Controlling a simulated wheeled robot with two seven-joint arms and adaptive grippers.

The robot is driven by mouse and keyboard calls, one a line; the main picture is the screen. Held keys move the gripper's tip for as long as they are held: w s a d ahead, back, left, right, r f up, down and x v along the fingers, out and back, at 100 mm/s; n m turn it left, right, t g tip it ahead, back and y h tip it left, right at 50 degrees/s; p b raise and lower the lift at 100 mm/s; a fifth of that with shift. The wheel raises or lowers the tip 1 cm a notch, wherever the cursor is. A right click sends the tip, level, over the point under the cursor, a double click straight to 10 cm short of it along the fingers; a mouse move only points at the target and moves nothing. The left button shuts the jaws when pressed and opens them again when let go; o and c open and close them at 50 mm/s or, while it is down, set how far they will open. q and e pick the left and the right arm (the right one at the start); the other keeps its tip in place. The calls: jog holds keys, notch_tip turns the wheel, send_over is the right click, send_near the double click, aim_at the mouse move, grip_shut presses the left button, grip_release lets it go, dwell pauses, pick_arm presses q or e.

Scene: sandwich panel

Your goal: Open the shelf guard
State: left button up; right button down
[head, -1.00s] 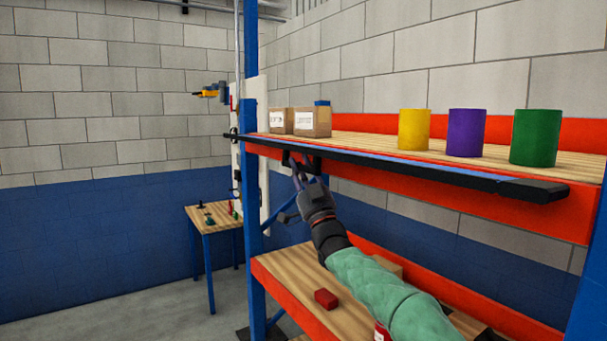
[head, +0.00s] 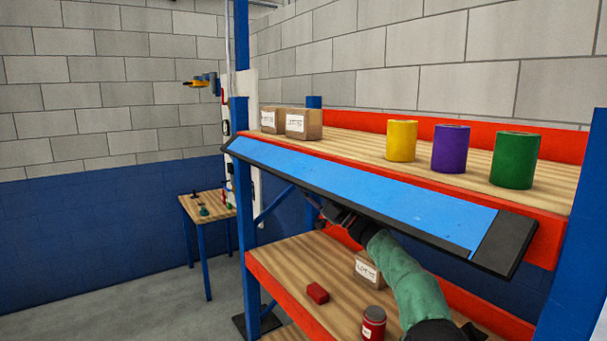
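The shelf guard (head: 350,188) is a long blue panel with a black frame along the front of the upper shelf (head: 350,145). It is tilted, with its broad blue face showing and its lower black edge sloping down to the right. My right gripper (head: 336,214), on the green-sleeved arm from the lower right, is beneath the guard's lower edge toward its left half. The fingertips are dark and partly hidden by the guard, so I cannot tell their opening or whether they touch it. My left gripper is not in view.
Two cardboard boxes (head: 297,124) and yellow (head: 401,141), purple (head: 450,149) and green (head: 514,160) cylinders stand on the upper shelf. The lower shelf holds a red block (head: 317,293), a red can (head: 373,324) and a box (head: 368,270). A blue post (head: 241,200) stands left.

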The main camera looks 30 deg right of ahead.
jog(key=shift+d+n, duration=0.1)
jog(key=shift+n, duration=0.3)
jog(key=c, duration=1.3)
grip_release()
jog(key=v, duration=1.2)
jog(key=shift+d, duration=0.15)
